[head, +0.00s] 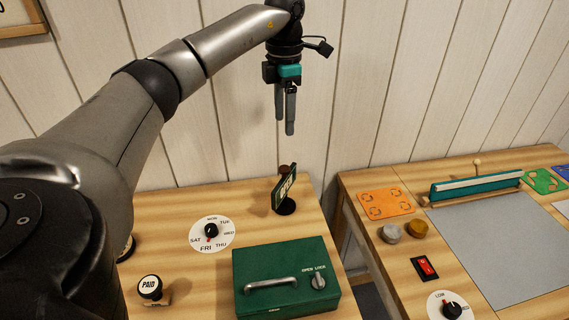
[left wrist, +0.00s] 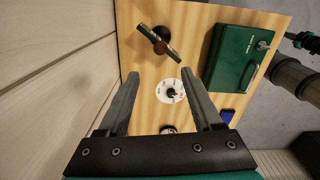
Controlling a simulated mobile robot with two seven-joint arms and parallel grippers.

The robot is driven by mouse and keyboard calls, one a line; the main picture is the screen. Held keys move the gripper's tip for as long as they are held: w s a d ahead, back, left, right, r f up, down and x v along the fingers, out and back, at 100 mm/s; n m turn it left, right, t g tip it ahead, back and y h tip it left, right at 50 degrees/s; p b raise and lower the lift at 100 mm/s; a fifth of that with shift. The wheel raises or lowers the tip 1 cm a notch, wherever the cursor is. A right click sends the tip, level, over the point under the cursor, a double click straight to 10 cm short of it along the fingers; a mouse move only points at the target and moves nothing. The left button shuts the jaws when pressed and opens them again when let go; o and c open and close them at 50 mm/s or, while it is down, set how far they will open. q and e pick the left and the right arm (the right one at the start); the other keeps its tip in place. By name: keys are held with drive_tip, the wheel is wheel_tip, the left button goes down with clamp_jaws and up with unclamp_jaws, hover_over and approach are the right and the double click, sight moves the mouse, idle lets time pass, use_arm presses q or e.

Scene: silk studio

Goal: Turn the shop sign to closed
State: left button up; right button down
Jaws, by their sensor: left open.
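The shop sign (head: 285,188) is a small dark green board with pale lettering on a round dark base. It stands near the back right of the left table, turned steeply to the head view, so I cannot read it surely. In the left wrist view the sign (left wrist: 160,40) is seen from above as a thin slanted bar, with a brown knob beside it. My left gripper (head: 285,126) hangs fingers-down above and behind the sign, apart from it. Its fingers (left wrist: 159,74) are spread with nothing between them.
A green cash box (head: 262,260) stands in front of the sign. A weekday dial (head: 212,231) lies to its left, with a PAID stamp (head: 150,288) nearer. The plank wall (head: 220,120) rises close behind. A second table with a grey mat (head: 500,250) stands right, across a gap.

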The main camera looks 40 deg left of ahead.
sight(284, 168)
use_arm(q)
wheel_tip(284, 168, down, 13)
drive_tip(key=shift+f+b, duration=0.1)
drive_tip(key=shift+b, duration=0.2)
drive_tip(key=shift+c, duration=0.4)
clamp_jaws()
